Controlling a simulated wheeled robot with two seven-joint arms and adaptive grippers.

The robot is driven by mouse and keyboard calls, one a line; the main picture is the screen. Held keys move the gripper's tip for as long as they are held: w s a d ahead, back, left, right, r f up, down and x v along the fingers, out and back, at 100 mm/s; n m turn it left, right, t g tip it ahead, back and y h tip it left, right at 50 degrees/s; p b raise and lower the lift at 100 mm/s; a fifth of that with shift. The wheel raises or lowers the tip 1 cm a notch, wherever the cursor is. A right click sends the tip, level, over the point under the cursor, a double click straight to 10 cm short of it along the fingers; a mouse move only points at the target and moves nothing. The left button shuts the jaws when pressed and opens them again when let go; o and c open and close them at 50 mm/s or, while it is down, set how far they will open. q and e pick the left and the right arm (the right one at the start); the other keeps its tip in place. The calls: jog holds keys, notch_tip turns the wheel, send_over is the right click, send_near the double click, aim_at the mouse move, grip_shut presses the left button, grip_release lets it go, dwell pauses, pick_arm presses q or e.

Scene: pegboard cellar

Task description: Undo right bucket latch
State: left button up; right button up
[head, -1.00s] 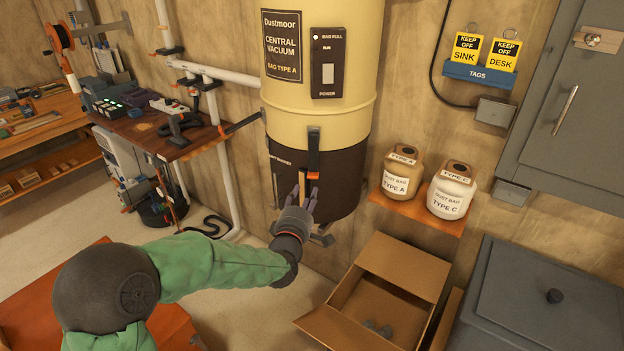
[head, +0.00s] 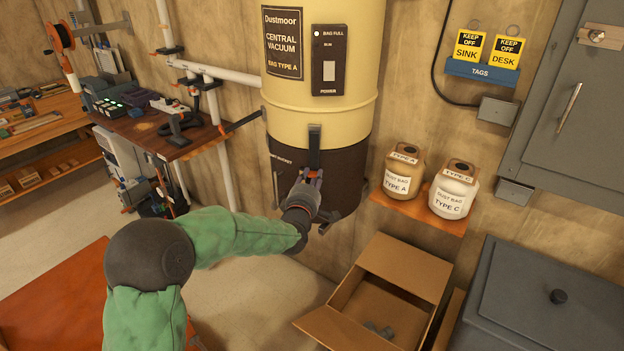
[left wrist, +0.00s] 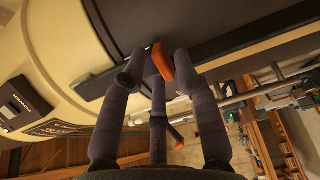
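The central vacuum's dark lower bucket (head: 344,172) hangs under its cream canister (head: 318,108). A bucket latch, with a dark metal strap (head: 314,138) and an orange handle, is on the bucket's front; the strap crosses the seam. My left gripper (head: 308,178) is at the lower end of this latch and hides most of the handle. In the left wrist view the orange handle (left wrist: 163,61) lies between my spread fingertips (left wrist: 158,74), close to the right-hand finger. I see a gap on the left side, so the fingers look open. My right gripper is not in view.
A shelf with two dust bag jars (head: 403,172) is right of the bucket. An open cardboard box (head: 400,268) stands on the floor below. A grey cabinet (head: 580,120) is at the right, a cluttered workbench (head: 165,135) at the left. White pipes (head: 225,160) run beside the vacuum.

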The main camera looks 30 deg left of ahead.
pick_arm(q)
grip_shut()
